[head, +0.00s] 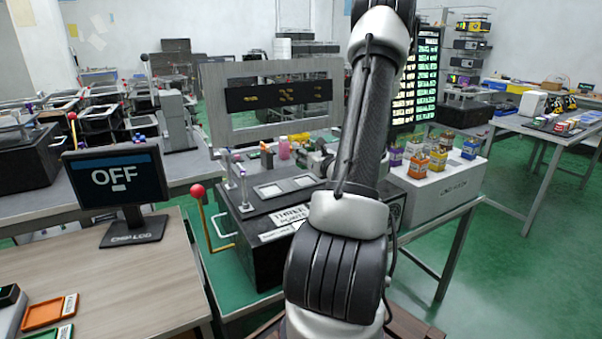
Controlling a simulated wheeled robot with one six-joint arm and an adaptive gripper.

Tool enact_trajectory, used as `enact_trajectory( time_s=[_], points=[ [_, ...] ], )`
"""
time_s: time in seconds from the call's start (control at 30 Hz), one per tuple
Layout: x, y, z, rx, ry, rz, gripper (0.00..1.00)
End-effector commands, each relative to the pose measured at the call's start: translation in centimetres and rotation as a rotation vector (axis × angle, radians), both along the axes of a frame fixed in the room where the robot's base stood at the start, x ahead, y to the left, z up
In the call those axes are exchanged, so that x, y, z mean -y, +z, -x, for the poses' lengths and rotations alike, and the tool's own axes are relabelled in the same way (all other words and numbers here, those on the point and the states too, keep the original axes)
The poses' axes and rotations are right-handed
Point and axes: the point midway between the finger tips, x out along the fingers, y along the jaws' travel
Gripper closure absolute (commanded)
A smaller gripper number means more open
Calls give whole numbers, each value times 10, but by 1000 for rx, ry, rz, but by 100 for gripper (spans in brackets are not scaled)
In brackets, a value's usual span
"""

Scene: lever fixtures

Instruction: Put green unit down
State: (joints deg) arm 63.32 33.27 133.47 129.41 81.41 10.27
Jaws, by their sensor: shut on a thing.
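My arm rises through the middle of the head view and covers what lies behind it. A dark and pale shape (319,161) shows just left of the arm, above the back of a black fixture box (262,258). It may be part of my gripper, but most of it is hidden. I cannot make out the jaws or any green unit in them. The black box has two pale square windows on top, thin posts at its left and a red-knobbed lever (198,191) on its left side.
A monitor reading OFF (115,178) stands on the wooden desk at left, with orange (48,312) and green (55,335) trays in front. A white box (440,195) at right carries several orange, purple and blue units. A framed display panel (278,96) stands behind the black box.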

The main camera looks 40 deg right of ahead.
Motion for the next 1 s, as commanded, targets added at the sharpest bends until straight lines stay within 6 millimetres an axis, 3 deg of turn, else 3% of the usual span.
enact_trajectory(
  time_s=[0.4,0.8,0.83,0.93,1.0],
  points=[
    [0,-54,0,0,0,-1,85],
    [-1,-59,-1,2,1,1,85],
    [-1,-59,-1,2,1,1,54],
    [-1,-58,-1,2,1,1,36],
    [-1,-58,0,1,1,1,36]
  ],
)
